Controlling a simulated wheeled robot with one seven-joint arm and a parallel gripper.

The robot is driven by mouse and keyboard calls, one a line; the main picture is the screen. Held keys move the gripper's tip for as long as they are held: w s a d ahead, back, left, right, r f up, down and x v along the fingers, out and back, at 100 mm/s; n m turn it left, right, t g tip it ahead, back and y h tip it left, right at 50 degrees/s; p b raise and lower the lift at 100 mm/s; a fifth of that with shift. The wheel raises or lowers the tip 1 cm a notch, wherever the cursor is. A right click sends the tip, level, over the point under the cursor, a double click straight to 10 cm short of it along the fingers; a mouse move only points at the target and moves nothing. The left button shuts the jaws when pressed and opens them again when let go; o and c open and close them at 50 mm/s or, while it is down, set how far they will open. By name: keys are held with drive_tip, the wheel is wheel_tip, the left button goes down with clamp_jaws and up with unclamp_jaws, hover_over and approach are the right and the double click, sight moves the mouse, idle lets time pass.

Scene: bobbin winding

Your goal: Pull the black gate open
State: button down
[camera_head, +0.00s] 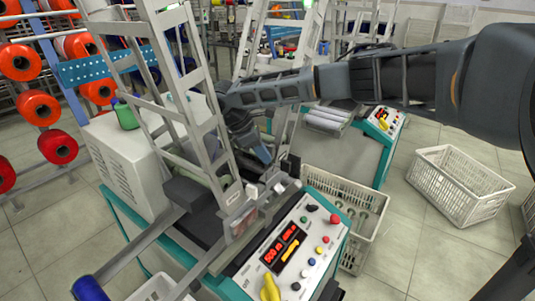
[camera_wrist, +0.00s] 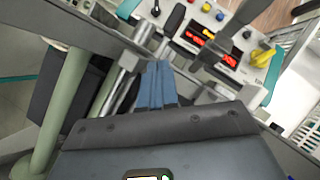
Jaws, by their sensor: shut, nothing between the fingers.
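My gripper (camera_head: 262,154) is at the winding machine, beside the small metal fittings behind the control panel. In the wrist view its blue fingers (camera_wrist: 156,85) are pressed together with nothing between them. They point toward metal rods (camera_wrist: 130,60) and the panel. A small upright black piece (camera_head: 290,164) stands just right of the fingers in the head view; a dark flat piece (camera_wrist: 174,19) also shows beside the panel in the wrist view. I cannot tell for sure which part is the black gate, and my gripper and wrist hide part of this area.
The control panel (camera_head: 288,248) has red displays, coloured buttons and a yellow knob. A tall grey ladder-like frame (camera_head: 180,100) rises left of my gripper.

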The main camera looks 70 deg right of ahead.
drive_tip(key=v, duration=1.2)
drive_tip(key=shift+w+a, duration=0.2)
drive_tip(key=shift+w, duration=0.2)
